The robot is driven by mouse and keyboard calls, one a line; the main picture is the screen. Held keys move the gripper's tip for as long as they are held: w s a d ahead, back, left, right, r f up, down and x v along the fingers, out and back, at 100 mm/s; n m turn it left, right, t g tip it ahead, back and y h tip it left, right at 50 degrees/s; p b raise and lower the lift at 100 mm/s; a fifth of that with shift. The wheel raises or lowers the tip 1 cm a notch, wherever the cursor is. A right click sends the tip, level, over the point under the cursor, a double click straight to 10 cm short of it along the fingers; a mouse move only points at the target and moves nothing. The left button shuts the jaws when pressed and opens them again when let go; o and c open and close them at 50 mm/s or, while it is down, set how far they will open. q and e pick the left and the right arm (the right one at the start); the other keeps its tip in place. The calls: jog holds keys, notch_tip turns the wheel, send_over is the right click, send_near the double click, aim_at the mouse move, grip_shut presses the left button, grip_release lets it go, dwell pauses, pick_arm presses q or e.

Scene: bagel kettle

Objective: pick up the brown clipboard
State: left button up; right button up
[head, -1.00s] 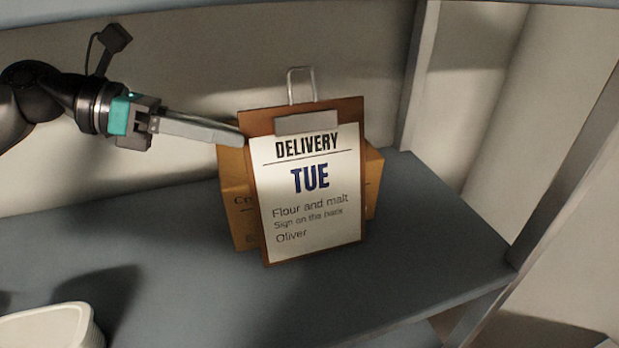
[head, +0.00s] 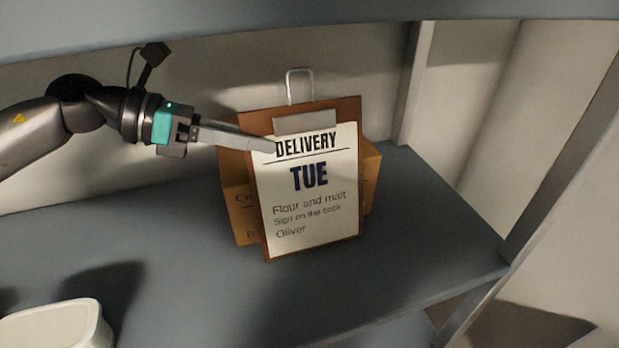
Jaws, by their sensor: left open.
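The brown clipboard (head: 254,189) stands nearly upright on the grey shelf, leaning back against a brown cardboard box. A metal clip with a wire loop holds a white sheet on it, headed "DELIVERY TUE". My left gripper (head: 270,147) reaches in from the left at the height of the clip. Its fingers overlap the clipboard's upper left edge and the start of the heading. They look close together from this side, but the gripper is open. I cannot tell whether a finger touches the board. My right gripper is not in view.
The cardboard box (head: 237,199) stands close behind the clipboard. A white container (head: 58,326) is at the front left of the grey shelf (head: 420,240). Shelf posts (head: 575,150) rise on the right, and another shelf edge (head: 300,20) crosses above. The shelf right of the clipboard is clear.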

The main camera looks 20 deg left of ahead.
aim_at(286, 148)
pick_arm(q)
jog(key=shift+w+d+r+p, duration=0.1)
jog(key=shift+w+d+p, duration=0.25)
jog(key=shift+d+p, duration=0.15)
jog(key=p+x, duration=0.1)
jog(key=x, duration=0.1)
jog(key=shift+w+d, duration=0.25)
jog(key=shift+d, duration=0.1)
jog(key=shift+w+d+f, duration=0.2)
jog(key=shift+d+f, duration=0.2)
jog(key=shift+d, duration=0.05)
grip_shut()
dwell(0.6)
